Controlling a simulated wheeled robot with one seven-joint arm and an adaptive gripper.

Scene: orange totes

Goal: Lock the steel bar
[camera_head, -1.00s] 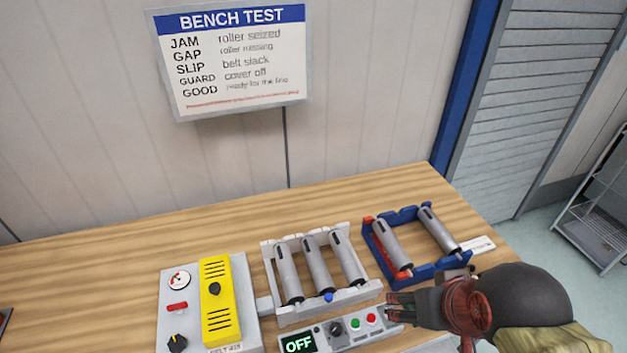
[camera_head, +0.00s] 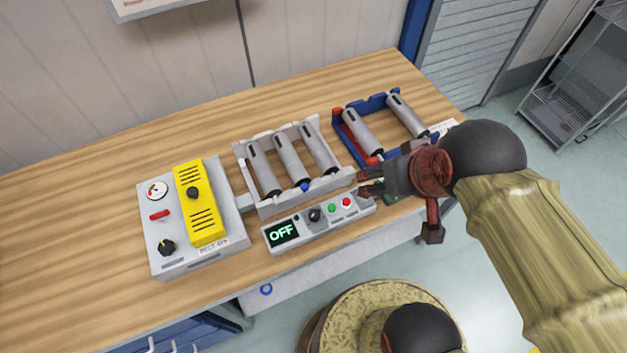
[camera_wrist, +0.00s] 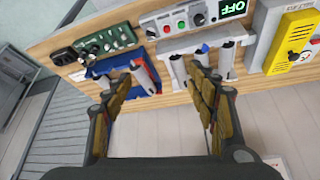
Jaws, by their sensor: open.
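A pale grey roller frame (camera_head: 263,210) holds several steel-grey rollers (camera_head: 290,160) on the bench. A small blue knob (camera_head: 305,187) sits at the frame's front rail; it also shows in the wrist view (camera_wrist: 204,48). I cannot single out one part as the steel bar, or tell whether anything is locked. My gripper (camera_head: 362,187) is open and empty, right of the knob and above the bench near the red button of the control box. In the wrist view its fingers (camera_wrist: 160,75) are spread apart, pointing toward the bench and touching nothing I can see.
The control box (camera_head: 272,248) reads OFF. A grey unit with a yellow cover (camera_head: 198,225) stands at left. A blue and red frame (camera_head: 340,135) with two rollers stands at right. A green panel (camera_wrist: 105,42) is partly hidden by my arm in the head view. The bench's left is clear.

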